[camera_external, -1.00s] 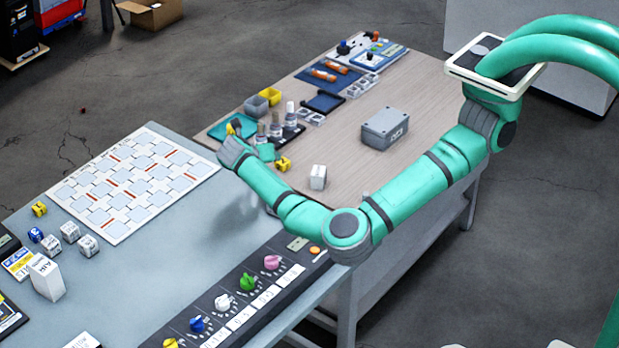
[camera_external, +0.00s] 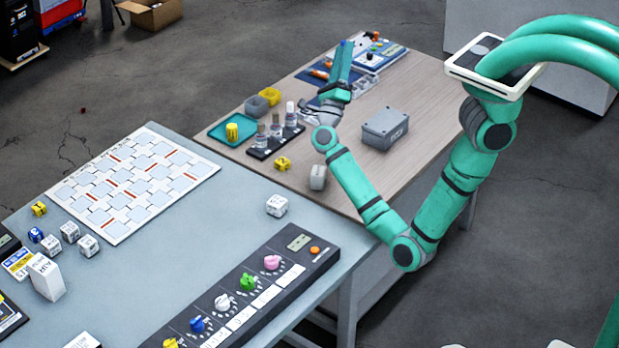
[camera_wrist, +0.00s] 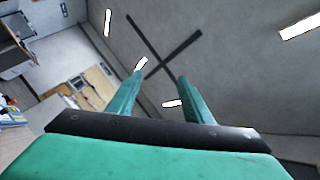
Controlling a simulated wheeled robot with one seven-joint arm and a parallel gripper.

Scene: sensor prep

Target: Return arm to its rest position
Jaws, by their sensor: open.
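My gripper (camera_external: 342,62) is raised over the wooden table (camera_external: 365,185) with its fingers pointing up. My green arm (camera_external: 362,190) is bent, its elbow low beside the table's front edge. In the wrist view my gripper (camera_wrist: 162,76) has two green fingers standing apart with nothing between them. Beyond them are a grey ceiling-like surface with white light strips and a dark cross-shaped bar.
Below the arm on the wooden table are a grey box (camera_external: 385,128), a white block (camera_external: 318,177), a rack of vials (camera_external: 276,137) and a teal tray (camera_external: 213,134) holding a yellow cylinder (camera_external: 232,132). A white cube (camera_external: 276,205) sits on the grey table (camera_external: 190,225).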

